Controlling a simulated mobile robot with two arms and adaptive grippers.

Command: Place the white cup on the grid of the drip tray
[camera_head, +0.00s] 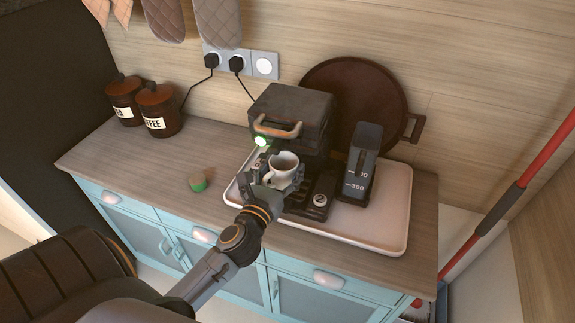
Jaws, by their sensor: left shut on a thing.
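The white cup (284,164) is upright, its dark inside facing up, in front of the coffee machine (290,110). My left gripper (280,184) is shut on the cup from the front left and hides its lower part. The drip tray (309,206) is the dark low base at the front of the machine, seen just right of and below the cup. The cup and gripper cover much of its grid, so I cannot tell whether the cup touches it. My right gripper is out of view.
The machine stands on a white tray (384,217) with a raised rim. A dark water container (361,160) stands to its right, and a round brown tray (352,88) leans behind.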

